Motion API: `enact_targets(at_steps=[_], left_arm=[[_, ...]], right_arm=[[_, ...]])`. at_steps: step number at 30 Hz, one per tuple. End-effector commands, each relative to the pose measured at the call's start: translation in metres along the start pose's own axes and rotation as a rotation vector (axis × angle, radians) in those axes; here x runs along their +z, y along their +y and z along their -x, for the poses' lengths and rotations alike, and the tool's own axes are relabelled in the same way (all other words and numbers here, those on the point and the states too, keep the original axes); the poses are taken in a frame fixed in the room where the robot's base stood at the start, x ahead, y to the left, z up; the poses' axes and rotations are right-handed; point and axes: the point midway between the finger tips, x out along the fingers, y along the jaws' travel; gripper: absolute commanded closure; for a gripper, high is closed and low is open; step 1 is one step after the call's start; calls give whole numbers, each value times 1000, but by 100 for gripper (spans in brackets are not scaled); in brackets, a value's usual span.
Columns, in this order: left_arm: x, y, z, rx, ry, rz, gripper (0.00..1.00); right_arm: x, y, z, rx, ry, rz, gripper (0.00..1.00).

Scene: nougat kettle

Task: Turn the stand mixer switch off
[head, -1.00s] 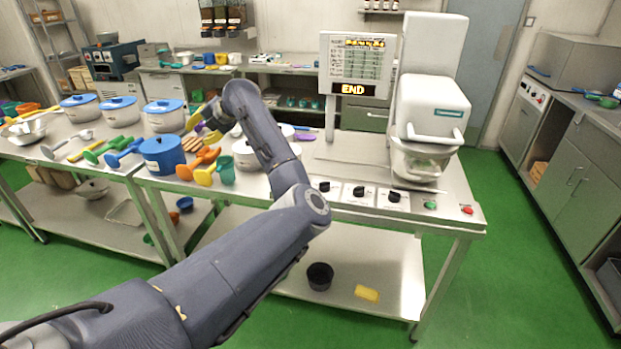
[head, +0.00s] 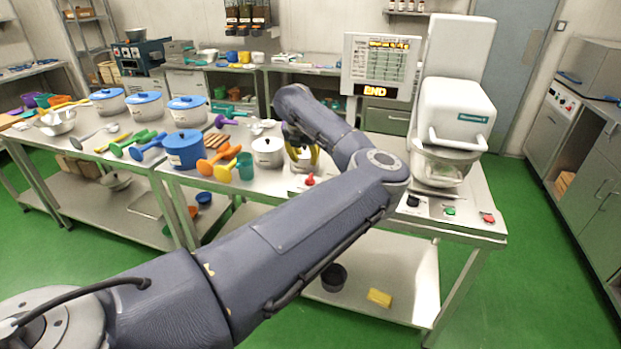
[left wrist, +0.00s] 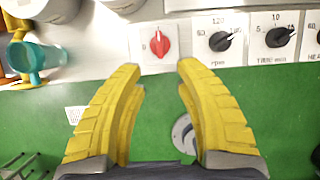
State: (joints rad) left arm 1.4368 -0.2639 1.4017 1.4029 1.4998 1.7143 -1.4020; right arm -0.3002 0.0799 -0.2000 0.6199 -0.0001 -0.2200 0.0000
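The stand mixer (head: 452,110) stands at the right end of the steel table, its bowl (head: 441,166) under the head. A red rotary switch (head: 310,179) sits on a white plate at the table's front edge. In the left wrist view the red switch (left wrist: 160,44) is just beyond the gap between my fingertips, its handle roughly upright. My left gripper (head: 302,158) is open and empty, close to the switch and apart from it. In the left wrist view its two yellow fingers (left wrist: 160,72) are spread wide. My right gripper is not in view.
Black dials (left wrist: 222,40) stand right of the red switch, with green (head: 449,211) and red (head: 488,218) buttons farther right. A screen (head: 381,67) reads END. A white pot (head: 267,152) and teal cup (head: 245,167) are close to the left.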

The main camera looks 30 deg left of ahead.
Motion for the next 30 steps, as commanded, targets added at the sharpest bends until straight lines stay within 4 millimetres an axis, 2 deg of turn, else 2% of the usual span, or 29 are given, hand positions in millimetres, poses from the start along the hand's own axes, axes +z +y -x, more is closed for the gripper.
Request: enact_targets(at_steps=[6,15,21,30], left_arm=[[-1,0,-42,0,3,-1,66],[-1,1,-91,1,2,-1,66],[0,1,-113,1,1,-1,66],[0,1,-125,2,1,1,66]], right_arm=[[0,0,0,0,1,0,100],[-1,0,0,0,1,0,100],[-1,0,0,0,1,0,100],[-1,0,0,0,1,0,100]])
